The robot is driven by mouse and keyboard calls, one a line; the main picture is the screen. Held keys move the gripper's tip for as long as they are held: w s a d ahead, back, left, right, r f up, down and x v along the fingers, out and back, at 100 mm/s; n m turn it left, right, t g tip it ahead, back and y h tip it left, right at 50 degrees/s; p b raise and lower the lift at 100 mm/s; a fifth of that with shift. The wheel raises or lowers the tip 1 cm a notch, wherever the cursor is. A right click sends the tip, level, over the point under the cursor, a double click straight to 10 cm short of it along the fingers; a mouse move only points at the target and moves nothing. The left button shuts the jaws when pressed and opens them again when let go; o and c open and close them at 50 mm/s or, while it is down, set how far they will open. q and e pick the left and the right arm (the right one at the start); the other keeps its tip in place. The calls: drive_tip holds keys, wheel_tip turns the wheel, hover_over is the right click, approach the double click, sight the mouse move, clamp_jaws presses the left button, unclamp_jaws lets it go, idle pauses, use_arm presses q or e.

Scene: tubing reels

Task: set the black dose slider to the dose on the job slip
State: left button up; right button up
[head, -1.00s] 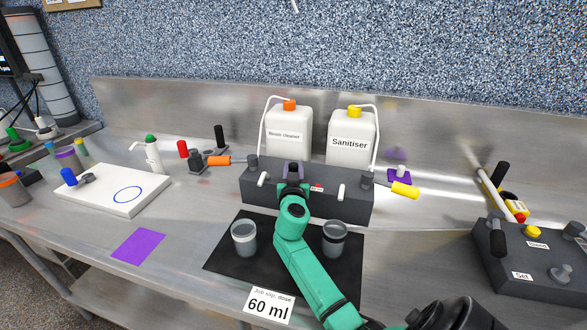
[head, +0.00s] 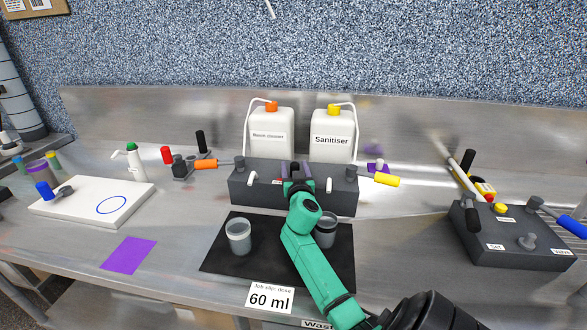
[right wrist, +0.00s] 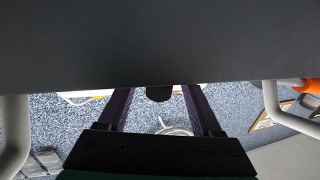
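The job slip (head: 270,297) reads 60 ml and sits at the front of the black mat (head: 285,268). The dark grey dispenser block (head: 334,202) stands behind the mat. My right gripper (head: 296,168) is at the block's middle, its two purple fingers apart. In the right wrist view a black knob (right wrist: 159,94), probably the dose slider, shows between the fingers, with a gap on each side. In the head view my gripper hides the slider, and I cannot read its setting. My left gripper is not in view.
Two grey cups stand on the mat, a left cup (head: 238,238) and a right cup (head: 327,240) partly behind my arm. Room cleaner (head: 270,144) and Sanitiser (head: 331,150) jugs stand behind the block. Another dark control box (head: 520,255) is at the right.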

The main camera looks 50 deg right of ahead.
drive_tip(key=shift+a+r, duration=0.1)
drive_tip(key=shift+s+a, duration=0.2)
drive_tip(key=shift+s, duration=0.1)
drive_tip(key=b+v, duration=0.2)
drive_tip(key=v, duration=1.1)
drive_tip(key=shift+s+a+b, duration=0.25)
drive_tip(key=shift+b, duration=0.1)
drive_tip(key=shift+w, duration=0.1)
